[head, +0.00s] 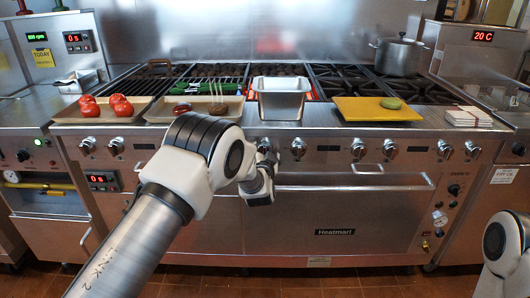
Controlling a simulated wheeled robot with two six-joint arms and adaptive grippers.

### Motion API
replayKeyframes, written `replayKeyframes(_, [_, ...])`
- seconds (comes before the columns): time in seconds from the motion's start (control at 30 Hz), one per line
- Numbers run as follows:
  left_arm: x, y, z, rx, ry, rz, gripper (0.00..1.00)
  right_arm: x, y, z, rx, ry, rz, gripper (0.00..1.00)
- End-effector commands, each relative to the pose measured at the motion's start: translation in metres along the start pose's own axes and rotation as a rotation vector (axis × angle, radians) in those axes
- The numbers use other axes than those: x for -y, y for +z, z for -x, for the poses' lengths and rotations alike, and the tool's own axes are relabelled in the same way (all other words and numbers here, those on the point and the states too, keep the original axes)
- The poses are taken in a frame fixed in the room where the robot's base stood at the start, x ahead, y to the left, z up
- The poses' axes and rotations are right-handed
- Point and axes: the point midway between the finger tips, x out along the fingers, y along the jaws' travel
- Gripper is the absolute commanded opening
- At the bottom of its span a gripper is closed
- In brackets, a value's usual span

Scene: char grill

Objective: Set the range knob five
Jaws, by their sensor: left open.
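The steel range (340,205) has a row of round silver knobs along its front panel. Two knobs show at the left, including one (87,146). Others are one (298,148), one (358,148), one (390,148), one (445,149) and one (472,150). I cannot read which is number five. My left gripper (264,168) is open, in front of the panel just left of the middle knob. It partly hides the panel there, and I cannot tell whether it touches a knob. My right gripper is out of view; only part of that arm shows at lower right.
The oven handle (355,188) sticks out below the knobs. On top are a tomato tray (82,118), a tan tray (160,118), a steel pan (282,112), a yellow board (365,109) and a pot (400,57). Open floor lies in front.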

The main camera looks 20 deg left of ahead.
Motion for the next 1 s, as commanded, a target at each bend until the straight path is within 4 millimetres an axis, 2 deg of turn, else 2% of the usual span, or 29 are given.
replayKeyframes(0.13, [-0.001, 0.0, 0.005, 0.002, 0.002, -0.001, 0.75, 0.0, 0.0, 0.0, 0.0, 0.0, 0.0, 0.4])
replayKeyframes(0.23, [-0.001, 0.0, 0.02, 0.002, 0.003, -0.002, 0.75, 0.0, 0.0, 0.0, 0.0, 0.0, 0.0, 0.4])
replayKeyframes(0.5, [-0.001, 0.0, 0.088, 0.001, 0.003, -0.004, 0.75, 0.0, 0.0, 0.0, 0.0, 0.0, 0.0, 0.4])
replayKeyframes(0.6, [-0.001, 0.0, 0.107, 0.001, 0.003, -0.002, 0.75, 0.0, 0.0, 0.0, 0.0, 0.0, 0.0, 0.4])
replayKeyframes(0.73, [0.0, 0.0, 0.119, 0.0, 0.001, -0.001, 0.75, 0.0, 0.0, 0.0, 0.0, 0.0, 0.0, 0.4])
replayKeyframes(1.0, [0.0, 0.0, 0.12, 0.0, 0.0, 0.0, 0.75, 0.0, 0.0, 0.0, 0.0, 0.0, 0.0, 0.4])
